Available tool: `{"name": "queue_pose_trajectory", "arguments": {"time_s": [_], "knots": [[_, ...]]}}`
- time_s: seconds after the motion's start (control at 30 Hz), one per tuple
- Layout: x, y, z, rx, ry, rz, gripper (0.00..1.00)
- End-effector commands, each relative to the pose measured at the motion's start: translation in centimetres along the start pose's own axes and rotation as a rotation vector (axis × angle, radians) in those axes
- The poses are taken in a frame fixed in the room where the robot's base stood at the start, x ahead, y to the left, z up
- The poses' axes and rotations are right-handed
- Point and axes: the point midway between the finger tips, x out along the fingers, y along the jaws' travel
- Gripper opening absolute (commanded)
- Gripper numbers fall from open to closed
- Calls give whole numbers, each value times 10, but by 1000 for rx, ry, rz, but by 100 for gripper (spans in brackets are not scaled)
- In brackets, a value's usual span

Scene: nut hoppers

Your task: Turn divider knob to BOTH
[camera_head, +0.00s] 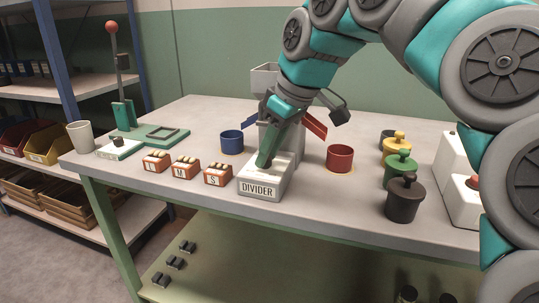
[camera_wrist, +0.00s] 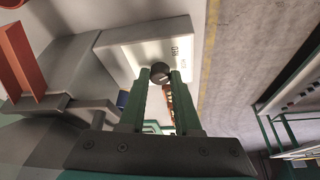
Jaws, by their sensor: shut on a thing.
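The divider box (camera_head: 259,192), pale with a DIVIDER label on its front, stands near the table's front edge. My gripper (camera_head: 265,163) reaches down onto its top, and the fingers hide the knob in the head view. In the wrist view the dark round divider knob (camera_wrist: 160,72) sits between the two green fingertips of my gripper (camera_wrist: 161,78), which are shut on it. A pale line shows on the knob's face.
A blue cup (camera_head: 231,142) stands left of the divider and a red cup (camera_head: 340,158) right. Small orange boxes (camera_head: 186,167) lie to the left. Lidded pots, including a dark one (camera_head: 404,199), stand at the right. A grey hopper (camera_head: 265,79) rises behind.

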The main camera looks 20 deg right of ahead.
Motion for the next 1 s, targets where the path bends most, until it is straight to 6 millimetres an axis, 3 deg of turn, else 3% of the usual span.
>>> {"name": "queue_pose_trajectory", "arguments": {"time_s": [0.5, 1.0], "knots": [[2, -4, 1, 362, -4, 152, 0], [1, -5, 0, 476, -3, 196, 0]]}}
